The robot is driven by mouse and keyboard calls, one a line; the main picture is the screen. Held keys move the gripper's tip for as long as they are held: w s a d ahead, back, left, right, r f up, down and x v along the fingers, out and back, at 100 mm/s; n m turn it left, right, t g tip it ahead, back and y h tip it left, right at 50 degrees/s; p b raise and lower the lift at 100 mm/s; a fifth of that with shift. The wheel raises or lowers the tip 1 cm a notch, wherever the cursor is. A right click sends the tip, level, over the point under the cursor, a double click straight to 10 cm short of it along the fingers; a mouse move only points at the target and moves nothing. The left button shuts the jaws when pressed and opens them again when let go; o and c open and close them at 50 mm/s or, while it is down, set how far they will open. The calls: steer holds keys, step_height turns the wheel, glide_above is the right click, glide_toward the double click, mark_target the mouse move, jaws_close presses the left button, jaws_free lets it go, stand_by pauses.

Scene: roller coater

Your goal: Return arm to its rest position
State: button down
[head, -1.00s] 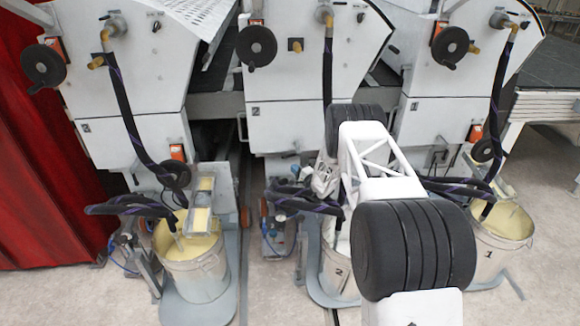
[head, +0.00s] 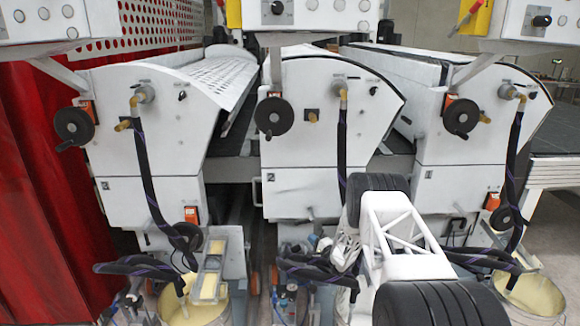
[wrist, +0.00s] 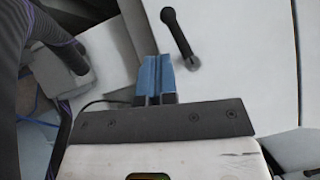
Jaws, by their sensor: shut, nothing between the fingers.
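My gripper (wrist: 157,80) shows in the wrist view with its blue fingers together and nothing between them. It is in front of a white machine panel, near a black lever handle (wrist: 178,35); I cannot tell whether they touch. In the head view my white and black arm reaches away from the lower right toward the middle machine (head: 310,165). The gripper itself is not clearly visible there, hidden behind or lost among the arm and hoses.
Three white coater units stand in a row, with black handwheels (head: 274,116) and hoses (head: 150,170). Buckets of pale liquid stand at the left (head: 195,305) and right (head: 535,295). A red curtain (head: 50,170) hangs at far left. Dark hoses (head: 310,270) lie close beside my arm.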

steer(key=s+a+r+n+g+y, duration=0.1)
steer(key=s+a+r+n+g, duration=0.3)
steer(key=r, duration=0.6)
steer(key=s+a+r+n+g+y, duration=0.1)
steer(key=s+r+g, duration=0.2)
steer(key=s+r, duration=0.55)
steer(key=s+a+r+n+g+y, duration=0.1)
steer(key=s+a+r+n+g, duration=0.2)
steer(key=r, duration=0.8)
steer(key=s+r+n+g+h, duration=0.1)
steer(key=s+r+g+h, duration=0.15)
steer(key=s+r, duration=0.7)
steer(key=s+d+r+n+g+h, duration=0.1)
steer(key=s+r+h, duration=0.15)
steer(key=s, duration=0.65)
steer(key=s+d+r+n+g+h, duration=0.1)
steer(key=s+r, duration=0.2)
steer(key=s, duration=0.6)
steer(key=s+d+r+h, duration=0.1)
steer(key=s+d+r, duration=0.15)
steer(key=s, duration=0.65)
steer(key=s+d+h, duration=0.3)
steer(key=s+d, duration=0.1)
steer(key=s, duration=0.7)
steer(key=s+d+n+t+h, duration=0.1)
steer(key=s+d+h, duration=0.3)
steer(key=s, duration=0.8)
steer(key=shift+r, duration=0.3)
steer(key=shift+t, duration=0.25)
